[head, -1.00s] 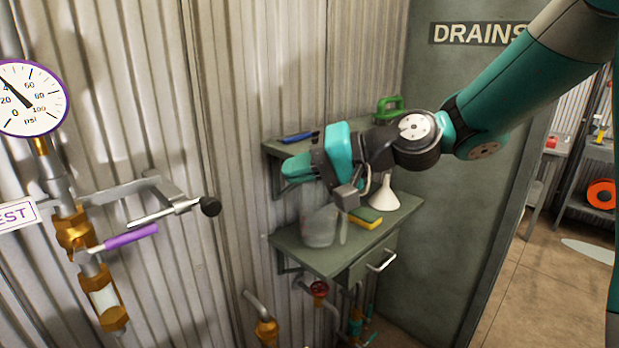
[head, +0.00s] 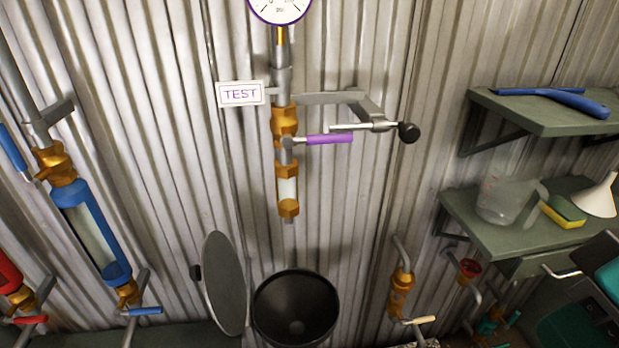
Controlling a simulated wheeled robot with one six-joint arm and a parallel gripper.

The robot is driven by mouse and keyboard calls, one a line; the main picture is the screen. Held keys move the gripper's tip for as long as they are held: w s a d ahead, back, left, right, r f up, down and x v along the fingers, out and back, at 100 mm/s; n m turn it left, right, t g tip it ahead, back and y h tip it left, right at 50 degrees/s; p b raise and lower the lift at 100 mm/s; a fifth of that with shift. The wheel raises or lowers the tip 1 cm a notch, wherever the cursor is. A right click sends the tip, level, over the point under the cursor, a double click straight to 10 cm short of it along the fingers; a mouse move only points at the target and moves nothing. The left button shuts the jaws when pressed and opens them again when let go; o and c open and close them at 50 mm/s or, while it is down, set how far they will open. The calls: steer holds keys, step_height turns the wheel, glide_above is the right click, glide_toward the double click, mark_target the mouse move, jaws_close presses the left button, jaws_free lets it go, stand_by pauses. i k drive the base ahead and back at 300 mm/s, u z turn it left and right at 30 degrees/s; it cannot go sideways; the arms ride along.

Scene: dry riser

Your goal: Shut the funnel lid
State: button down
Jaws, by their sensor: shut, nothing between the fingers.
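The black funnel (head: 296,308) is at the bottom middle of the head view, its round mouth open upward. Its lid, a grey oval-looking disc (head: 225,285), stands up on edge at the funnel's left side, swung open. A small dark knob (head: 195,272) sticks out from the lid's left face. The hinge between lid and funnel is hard to make out. My gripper's fingers are not in this view; only teal and dark parts, seemingly of my own body, show at the lower right edge.
Above the funnel hangs a brass pipe with a sight glass (head: 288,190), a purple lever (head: 328,139) and a black-knobbed arm (head: 408,132). A blue sight tube (head: 95,235) is at left. Right shelves hold a clear jug (head: 500,200), sponge (head: 563,212) and white funnel (head: 598,197).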

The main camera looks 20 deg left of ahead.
mark_target(222, 273)
steer(key=z, duration=1.9)
steer(key=k, duration=1.45)
steer(key=u, duration=2.15)
steer(key=k, duration=0.35)
steer(key=u, duration=0.9)
steer(key=i, duration=0.65)
steer(key=z, duration=0.15)
